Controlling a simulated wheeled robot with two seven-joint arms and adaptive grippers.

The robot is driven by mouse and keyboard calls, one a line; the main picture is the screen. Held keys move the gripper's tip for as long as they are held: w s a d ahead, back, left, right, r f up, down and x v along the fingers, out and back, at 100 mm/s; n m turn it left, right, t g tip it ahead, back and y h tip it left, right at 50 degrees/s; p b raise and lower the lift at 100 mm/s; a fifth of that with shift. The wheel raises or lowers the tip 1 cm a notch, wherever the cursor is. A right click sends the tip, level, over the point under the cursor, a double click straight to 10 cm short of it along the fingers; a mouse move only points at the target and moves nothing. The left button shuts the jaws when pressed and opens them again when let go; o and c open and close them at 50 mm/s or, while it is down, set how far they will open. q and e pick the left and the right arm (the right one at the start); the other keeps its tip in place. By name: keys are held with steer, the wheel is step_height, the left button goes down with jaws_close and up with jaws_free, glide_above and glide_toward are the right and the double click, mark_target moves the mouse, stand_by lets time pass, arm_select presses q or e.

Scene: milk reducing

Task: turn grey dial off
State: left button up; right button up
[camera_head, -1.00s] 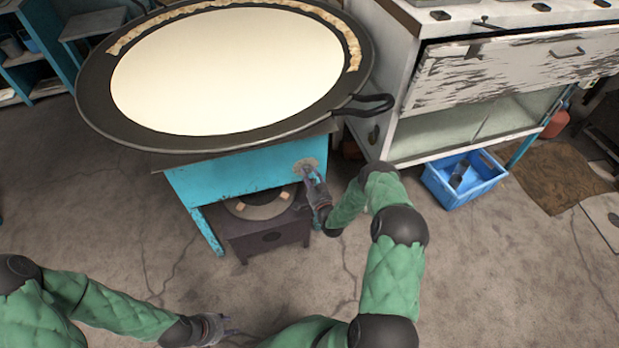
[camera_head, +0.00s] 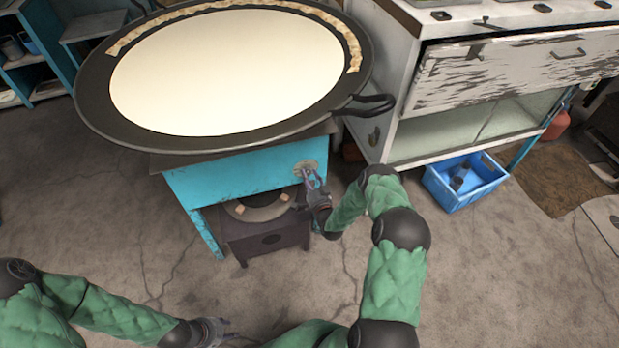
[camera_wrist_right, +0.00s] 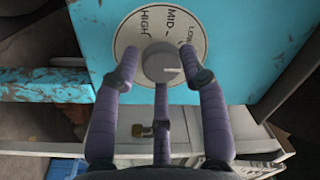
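The grey dial (camera_wrist_right: 170,60) is a round knob on a pale disc (camera_wrist_right: 130,38) marked HIGH, MID and LOW. A white line on the knob points to the right in the right wrist view. The disc also shows on the front of the blue stove (camera_head: 235,178). My right gripper (camera_wrist_right: 163,64) is at the knob, with a finger on either side and a third below it. The side fingers look spread; whether they touch the knob is unclear. My left gripper (camera_head: 222,332) is low over the floor, away from the stove; its fingers are too small to judge.
A wide dark pan (camera_head: 92,100) with a pale filling sits on the stove, its loop handle (camera_head: 368,104) above my right arm. A dark burner box (camera_head: 268,245) stands below. A white cabinet (camera_head: 395,80) and blue crate (camera_head: 462,195) are at the right.

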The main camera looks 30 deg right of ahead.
steer(key=shift+o, duration=1)
steer(key=shift+a+f, duration=0.15)
steer(key=s+a, duration=0.2)
steer(key=s, duration=0.9)
steer(key=shift+s+f, duration=0.15)
steer(key=shift+s, duration=0.25)
